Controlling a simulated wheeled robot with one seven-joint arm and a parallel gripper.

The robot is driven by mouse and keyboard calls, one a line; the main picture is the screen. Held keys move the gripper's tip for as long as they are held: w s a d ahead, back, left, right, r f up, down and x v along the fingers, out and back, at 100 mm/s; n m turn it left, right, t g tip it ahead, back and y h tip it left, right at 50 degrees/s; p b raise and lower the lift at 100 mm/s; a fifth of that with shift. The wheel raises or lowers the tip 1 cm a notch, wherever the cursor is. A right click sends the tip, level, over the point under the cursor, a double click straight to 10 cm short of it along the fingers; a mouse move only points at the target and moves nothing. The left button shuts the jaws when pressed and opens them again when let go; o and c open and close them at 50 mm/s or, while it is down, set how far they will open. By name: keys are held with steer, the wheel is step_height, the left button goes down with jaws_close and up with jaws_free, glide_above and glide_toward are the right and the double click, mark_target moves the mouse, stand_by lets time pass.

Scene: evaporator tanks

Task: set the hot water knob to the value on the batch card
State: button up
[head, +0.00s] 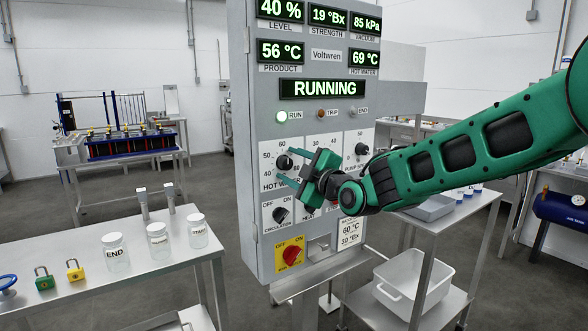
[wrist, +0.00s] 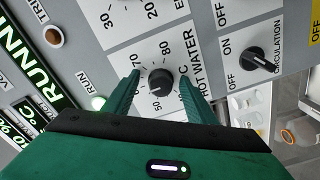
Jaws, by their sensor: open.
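The hot water knob (head: 284,162) is a small black dial on a white scale plate of the grey control panel. In the wrist view the knob (wrist: 160,82) sits between the two green fingers of my gripper (wrist: 161,88), which are open on either side of it. A small light mark shows on the knob's lower left, toward the 50 to 60 part of the scale; its exact value is too small to tell. In the head view my gripper (head: 283,166) is at the panel, fingers around the knob. The batch card (head: 349,231) below reads 60 °C and 30 °Bx.
The circulation knob (head: 281,214), the red main switch (head: 291,255) and the pump speed knob (head: 361,149) are close by. Displays above show RUNNING (head: 321,88) and hot water 69 °C (head: 365,58). A bench with jars (head: 116,252) stands left; a white tub (head: 412,280) is below right.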

steer(key=shift+s, duration=0.1)
steer(key=v, duration=1)
steer(key=shift+s+d, duration=0.2)
steer(key=shift+d, duration=0.05)
steer(key=s+d+f+m+g+h, duration=0.25)
steer(key=d+f+m, duration=0.2)
steer(key=d, duration=0.35)
steer(key=s+d+f+m+g+h, duration=0.1)
steer(key=s+d+f+m+h, duration=0.3)
steer(key=d, duration=0.5)
steer(key=s+d+f+m+g+h, duration=0.2)
steer(key=d+f, duration=0.4)
steer(key=d, duration=0.2)
steer(key=s+d+f+m+g+h, duration=0.1)
steer(key=s+d+f+m+g, duration=0.15)
steer(key=s+d, duration=0.3)
steer(key=s+d+f+m+g+h, duration=0.1)
steer(key=s+d+f+m+g, duration=0.1)
steer(key=s+d+m, duration=0.35)
steer(key=s+f+m+g, duration=0.2)
steer(key=s+m+g, duration=0.3)
steer(key=s, duration=1.3)
steer(key=shift+s+d+f+m+y, duration=0.3)
steer(key=shift+d+m, duration=0.2)
steer(key=shift+m, duration=0.35)
